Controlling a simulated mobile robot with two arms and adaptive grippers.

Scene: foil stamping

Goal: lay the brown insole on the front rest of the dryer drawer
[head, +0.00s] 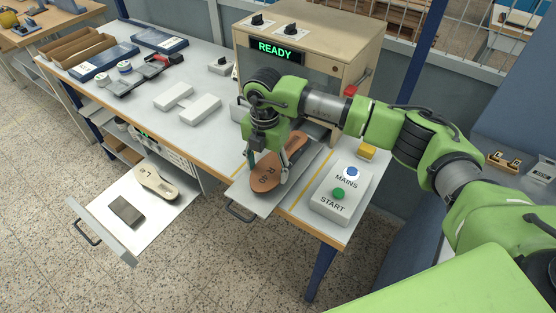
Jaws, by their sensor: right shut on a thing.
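The brown insole (266,176), with dark characters on it, is at the pulled-out metal slide of the beige press. My right gripper (267,172) is above it and shut on it, with a finger along its edge. Whether the insole touches the slide I cannot tell. The open drawer (106,229) juts out below the bench at the left. It holds a beige sole-shaped piece (146,175) toward the back and a dark grey block (126,210) nearer the front. I cannot tell which is the front rest. My left gripper is out of view.
The press (305,52) shows READY. Its slide (240,193) overhangs the bench edge. A control box (333,208) with blue and green buttons stands at the right. White blocks (185,103) and tools lie on the bench. Open floor lies between drawer and slide.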

